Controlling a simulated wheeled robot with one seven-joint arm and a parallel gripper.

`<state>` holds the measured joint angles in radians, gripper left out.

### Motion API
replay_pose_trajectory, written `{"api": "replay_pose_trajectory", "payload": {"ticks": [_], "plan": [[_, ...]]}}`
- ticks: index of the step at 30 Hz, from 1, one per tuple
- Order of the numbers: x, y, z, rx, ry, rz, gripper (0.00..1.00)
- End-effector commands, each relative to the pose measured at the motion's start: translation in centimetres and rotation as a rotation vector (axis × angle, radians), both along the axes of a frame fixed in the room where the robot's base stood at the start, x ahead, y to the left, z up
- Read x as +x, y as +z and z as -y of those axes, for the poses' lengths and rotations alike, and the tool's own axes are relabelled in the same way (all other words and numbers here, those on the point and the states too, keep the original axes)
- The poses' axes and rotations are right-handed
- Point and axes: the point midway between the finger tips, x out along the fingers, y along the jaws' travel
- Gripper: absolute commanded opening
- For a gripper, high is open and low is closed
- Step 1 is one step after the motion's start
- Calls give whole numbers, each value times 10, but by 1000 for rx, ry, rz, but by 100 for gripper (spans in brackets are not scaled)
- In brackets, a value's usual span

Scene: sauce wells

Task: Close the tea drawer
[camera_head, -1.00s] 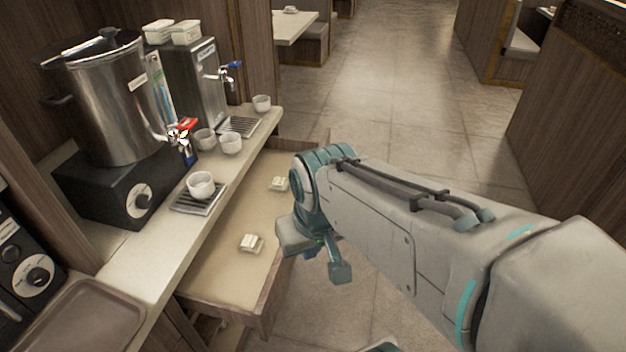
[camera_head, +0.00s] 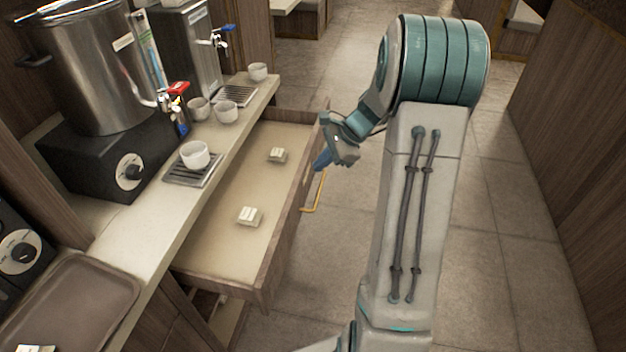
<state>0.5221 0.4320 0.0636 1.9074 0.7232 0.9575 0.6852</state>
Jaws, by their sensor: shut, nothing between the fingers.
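The tea drawer (camera_head: 215,240) is pulled out from under the counter. It holds two small stacks of white packets, one nearer (camera_head: 249,216) and one farther (camera_head: 277,155). Its wooden front faces right, with a yellow bar handle (camera_head: 317,196) on the outside. My gripper (camera_head: 322,160) is at the far part of the drawer front, on its outer side, pointing down and left. It is shut and empty. I cannot tell whether it touches the drawer front.
The counter (camera_head: 150,240) carries a large metal urn (camera_head: 95,70), a second dispenser (camera_head: 195,50), several white cups (camera_head: 195,154) and a brown tray (camera_head: 70,305). Below the drawer another open compartment (camera_head: 215,310) shows. The tiled floor (camera_head: 510,250) to the right is clear.

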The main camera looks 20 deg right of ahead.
Motion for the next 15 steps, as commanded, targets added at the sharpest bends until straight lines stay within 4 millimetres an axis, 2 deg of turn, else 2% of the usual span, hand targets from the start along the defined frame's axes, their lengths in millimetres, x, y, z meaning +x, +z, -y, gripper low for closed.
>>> {"api": "replay_pose_trajectory", "payload": {"ticks": [1, 6, 11, 15], "plan": [[10, -20, 16, 51, -85, -27, 0], [33, -59, 53, 191, -309, -88, 0], [43, -79, 73, 267, -422, -119, 0], [48, -88, 74, 288, -452, -128, 0]]}}
